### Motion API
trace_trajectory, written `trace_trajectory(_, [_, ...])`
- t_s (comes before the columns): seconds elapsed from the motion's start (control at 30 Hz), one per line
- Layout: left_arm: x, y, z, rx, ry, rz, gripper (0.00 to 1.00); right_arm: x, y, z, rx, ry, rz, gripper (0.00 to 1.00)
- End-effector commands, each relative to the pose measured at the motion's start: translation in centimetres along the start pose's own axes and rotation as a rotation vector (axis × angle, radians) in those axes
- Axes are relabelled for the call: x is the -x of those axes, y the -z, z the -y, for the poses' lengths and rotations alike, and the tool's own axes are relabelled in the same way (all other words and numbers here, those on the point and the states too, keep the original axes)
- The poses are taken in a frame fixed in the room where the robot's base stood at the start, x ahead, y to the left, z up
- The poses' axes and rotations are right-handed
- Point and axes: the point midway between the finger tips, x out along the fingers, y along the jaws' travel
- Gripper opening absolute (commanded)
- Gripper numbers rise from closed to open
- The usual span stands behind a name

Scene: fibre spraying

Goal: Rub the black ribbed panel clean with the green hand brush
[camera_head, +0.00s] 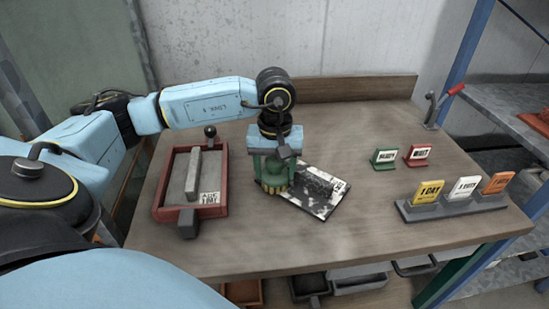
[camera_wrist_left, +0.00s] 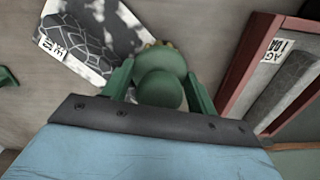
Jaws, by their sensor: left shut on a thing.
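The black panel (camera_head: 318,190) lies flat on the workbench, blotched with white patches, with a small white label at its right end. It also shows in the left wrist view (camera_wrist_left: 100,38), where a ribbed pattern is visible. My left gripper (camera_head: 275,172) is shut on the green hand brush (camera_wrist_left: 160,77), bristles down, at the panel's left end. The yellowish bristles are low by the panel's edge; I cannot tell whether they touch it. My right gripper is not in view.
A red-framed tray (camera_head: 160,190) with a grey bar stands left of the brush. The bench's middle front is clear.

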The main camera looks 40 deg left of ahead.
Motion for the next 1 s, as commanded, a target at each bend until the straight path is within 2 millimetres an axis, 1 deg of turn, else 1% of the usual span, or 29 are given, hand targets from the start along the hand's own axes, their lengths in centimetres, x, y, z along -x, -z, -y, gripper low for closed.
trace_trajectory(0.03, [-0.1,-0.4,-0.5,-0.006,-0.001,0.005,0.34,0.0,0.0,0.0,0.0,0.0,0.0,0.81])
trace_trajectory(0.23, [0.0,-1.5,-2.0,-0.008,-0.002,0.006,0.34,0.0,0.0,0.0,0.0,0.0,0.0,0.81])
trace_trajectory(0.47, [0.0,-2.0,-2.6,-0.005,0.0,0.005,0.34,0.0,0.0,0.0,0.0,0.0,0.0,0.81])
trace_trajectory(0.8, [0.1,-3.5,-4.8,-0.006,-0.001,0.004,0.34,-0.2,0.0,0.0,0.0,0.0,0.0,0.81])
trace_trajectory(1.0, [0.1,-3.8,-5.3,-0.003,-0.001,0.003,0.34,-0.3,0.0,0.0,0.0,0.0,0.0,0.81])
